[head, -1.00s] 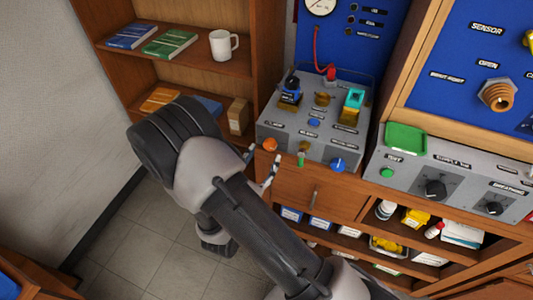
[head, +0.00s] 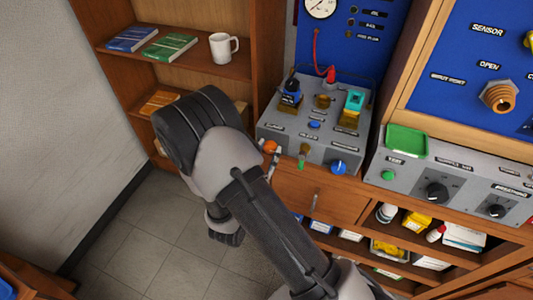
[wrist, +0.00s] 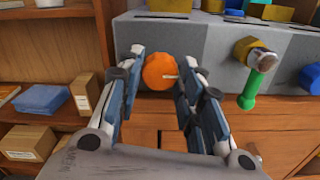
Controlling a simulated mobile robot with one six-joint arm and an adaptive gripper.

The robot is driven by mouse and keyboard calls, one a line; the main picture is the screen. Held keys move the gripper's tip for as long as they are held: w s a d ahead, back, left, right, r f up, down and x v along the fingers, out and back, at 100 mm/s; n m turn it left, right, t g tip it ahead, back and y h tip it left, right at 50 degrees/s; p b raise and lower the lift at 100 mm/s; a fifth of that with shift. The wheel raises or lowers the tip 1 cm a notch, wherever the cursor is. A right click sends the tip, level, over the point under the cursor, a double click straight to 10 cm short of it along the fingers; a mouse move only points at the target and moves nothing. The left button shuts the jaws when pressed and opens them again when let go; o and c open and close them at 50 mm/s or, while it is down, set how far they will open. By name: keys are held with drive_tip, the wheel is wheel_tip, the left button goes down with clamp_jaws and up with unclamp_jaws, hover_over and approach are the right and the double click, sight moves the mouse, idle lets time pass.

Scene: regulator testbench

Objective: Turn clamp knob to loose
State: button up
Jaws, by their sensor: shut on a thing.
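The clamp knob appears to be the round orange knob (wrist: 160,71) on the front face of the grey testbench box; its label cannot be read. In the head view the orange knob (head: 270,146) shows at the box's lower left corner, partly covered by a finger. My gripper (wrist: 158,80) is shut on the orange knob, with one finger on its left and one on its right. In the head view my gripper (head: 271,160) is mostly hidden behind my arm.
A green-handled brass valve (wrist: 254,80) sticks out just right of the gripper, with a blue knob (head: 339,167) beyond it. Cardboard boxes (wrist: 29,142) stand on the shelf at left. A wooden drawer (head: 300,190) lies below the box. The floor at left is clear.

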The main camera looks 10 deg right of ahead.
drive_tip(key=c, duration=0.4)
drive_tip(key=shift+c, duration=0.2)
